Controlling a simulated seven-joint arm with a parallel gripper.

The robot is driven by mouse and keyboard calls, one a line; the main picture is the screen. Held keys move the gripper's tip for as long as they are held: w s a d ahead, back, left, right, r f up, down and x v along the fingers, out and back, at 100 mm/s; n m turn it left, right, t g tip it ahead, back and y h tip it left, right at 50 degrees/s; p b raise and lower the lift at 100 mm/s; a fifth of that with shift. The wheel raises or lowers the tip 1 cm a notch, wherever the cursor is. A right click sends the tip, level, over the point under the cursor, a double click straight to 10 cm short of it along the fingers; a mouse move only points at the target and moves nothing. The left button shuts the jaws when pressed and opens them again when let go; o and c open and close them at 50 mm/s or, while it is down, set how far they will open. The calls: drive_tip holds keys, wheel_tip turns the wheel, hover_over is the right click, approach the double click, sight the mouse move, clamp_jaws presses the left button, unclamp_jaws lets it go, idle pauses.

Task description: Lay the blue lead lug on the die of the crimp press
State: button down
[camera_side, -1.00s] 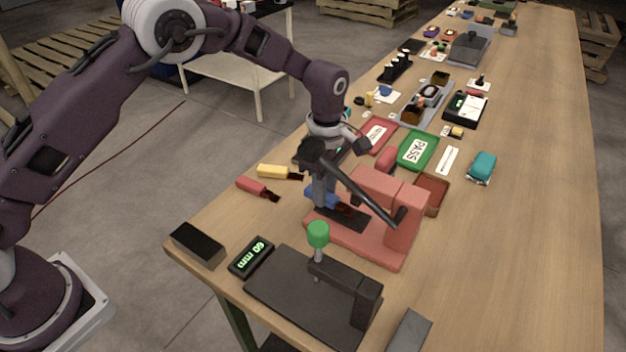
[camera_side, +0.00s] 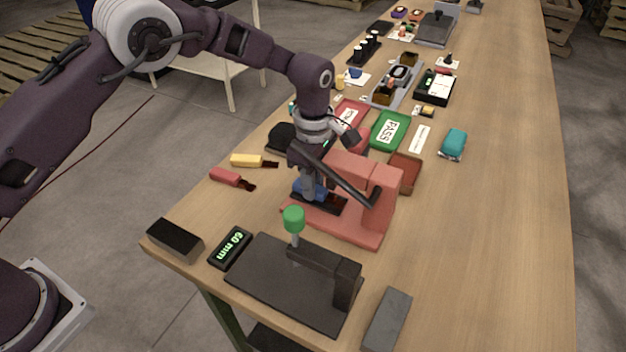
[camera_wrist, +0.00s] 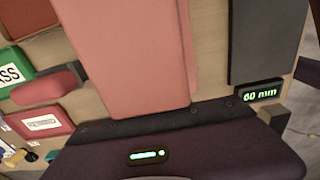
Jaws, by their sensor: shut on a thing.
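The blue lead lug (camera_side: 305,188), a blue sleeve with a dark brown tip, is in my gripper (camera_side: 312,187) in the side view. My gripper is shut on its sleeve, low over the left part of the red crimp press (camera_side: 381,186). The lug's tip points right, over or on the dark die plate (camera_side: 337,205). I cannot tell whether it touches the die, since the lever and fingers cover part of it. In the wrist view the press top (camera_wrist: 130,55) fills the middle; the fingers and lug are hidden there.
A yellow lead (camera_side: 246,160) and a red lead (camera_side: 225,176) lie left of the press. A black gauge fixture with a green knob (camera_side: 293,219) and a 60 mm display (camera_side: 230,248) stand in front. A red-brown tray (camera_side: 405,173) and green PASS tray (camera_side: 389,131) lie behind.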

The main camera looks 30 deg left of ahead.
drive_tip(key=c, duration=1.1)
unclamp_jaws()
